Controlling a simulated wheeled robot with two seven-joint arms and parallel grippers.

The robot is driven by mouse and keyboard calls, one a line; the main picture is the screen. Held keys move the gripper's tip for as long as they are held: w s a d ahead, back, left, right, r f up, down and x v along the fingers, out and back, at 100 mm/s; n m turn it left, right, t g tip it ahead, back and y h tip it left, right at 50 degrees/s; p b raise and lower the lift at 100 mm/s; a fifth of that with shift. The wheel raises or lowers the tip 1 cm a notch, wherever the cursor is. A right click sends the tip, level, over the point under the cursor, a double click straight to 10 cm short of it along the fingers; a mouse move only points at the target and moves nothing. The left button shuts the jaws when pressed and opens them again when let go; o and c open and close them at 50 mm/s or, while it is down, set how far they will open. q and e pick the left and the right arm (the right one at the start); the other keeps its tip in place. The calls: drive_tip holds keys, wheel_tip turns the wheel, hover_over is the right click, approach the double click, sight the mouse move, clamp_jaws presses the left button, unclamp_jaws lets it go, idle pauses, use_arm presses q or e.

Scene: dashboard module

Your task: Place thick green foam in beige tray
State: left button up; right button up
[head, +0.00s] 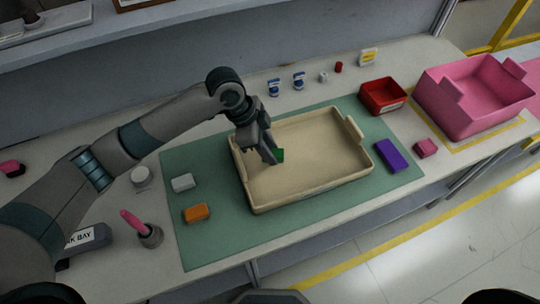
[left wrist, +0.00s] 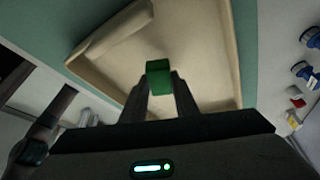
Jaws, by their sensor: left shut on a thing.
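My left gripper (head: 271,158) is shut on the green foam (head: 279,155). In the head view it is over the left part of the beige tray (head: 335,184). In the left wrist view the green foam (left wrist: 158,75) sits between the fingertips, with the tray floor (left wrist: 205,55) behind it. I cannot tell whether the foam touches the tray floor. The rest of the tray looks empty. My right gripper does not show.
The tray lies on a green mat (head: 215,240). A white block (head: 182,183) and an orange block (head: 196,213) lie left of it; a purple block (head: 388,155) lies right. A red bin (head: 383,96) and a pink bin (head: 475,95) stand at the right.

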use_arm(q)
wheel_tip(320, 180, down, 3)
drive_tip(key=shift+f+p, duration=0.2)
drive_tip(key=shift+p, duration=0.6)
drive_tip(key=shift+f, duration=0.3)
drive_tip(key=shift+f, duration=0.1)
drive_tip(key=o, duration=1)
